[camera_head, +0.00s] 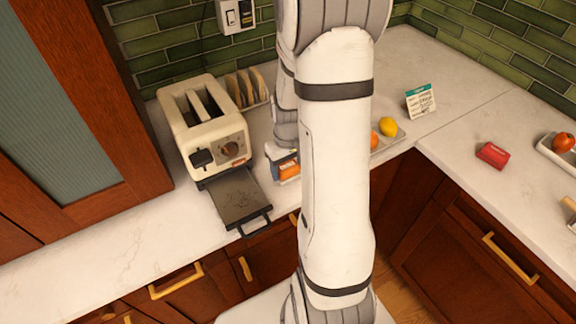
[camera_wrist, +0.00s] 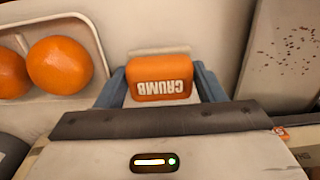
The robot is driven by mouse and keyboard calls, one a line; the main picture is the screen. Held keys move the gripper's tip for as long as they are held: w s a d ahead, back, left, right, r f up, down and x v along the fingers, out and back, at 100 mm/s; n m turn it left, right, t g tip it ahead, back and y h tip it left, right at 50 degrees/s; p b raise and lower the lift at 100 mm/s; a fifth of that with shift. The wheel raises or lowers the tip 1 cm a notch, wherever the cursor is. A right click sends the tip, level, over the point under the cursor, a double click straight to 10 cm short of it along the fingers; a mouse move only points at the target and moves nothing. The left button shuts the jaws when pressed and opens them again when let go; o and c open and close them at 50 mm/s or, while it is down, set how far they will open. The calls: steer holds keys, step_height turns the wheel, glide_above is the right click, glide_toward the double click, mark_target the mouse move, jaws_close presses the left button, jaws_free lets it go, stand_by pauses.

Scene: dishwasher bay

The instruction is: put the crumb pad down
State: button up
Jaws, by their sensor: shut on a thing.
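The crumb pad (camera_wrist: 160,78) is an orange block with the word CRUMB on it, upside down in the wrist view. My gripper (camera_wrist: 164,84) is shut on it, with a blue-grey finger on each side. In the head view the orange pad (camera_head: 289,170) shows beside my arm, just right of the toaster's tray. My gripper (camera_head: 280,165) is partly hidden there by my arm. Whether the pad touches the counter, I cannot tell. The cream toaster (camera_head: 205,125) has its dark crumb tray (camera_head: 236,196) pulled out, with crumbs on it.
A rack of toast slices (camera_head: 245,88) stands behind the toaster. A red box (camera_head: 492,155) lies farther right. Bare counter (camera_head: 130,230) shows at the front left.

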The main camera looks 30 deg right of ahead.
mark_target(288, 167)
steer(key=shift+s+f, duration=0.1)
steer(key=shift+f, duration=0.1)
steer(key=o, duration=1)
steer(key=shift+r, duration=0.55)
step_height(288, 167, up, 11)
steer(key=s+a+r+t, duration=0.1)
steer(key=s+a+r, duration=0.1)
steer(key=s+a, duration=0.2)
steer(key=s+a+r+t, duration=0.1)
steer(key=s+a+r, duration=0.2)
steer(key=s+a, duration=0.1)
steer(key=s+a+r+t+b, duration=0.1)
steer(key=s+a+r, duration=0.2)
steer(key=s+a, duration=0.1)
steer(key=shift+s+a, duration=0.2)
steer(key=shift+s, duration=0.2)
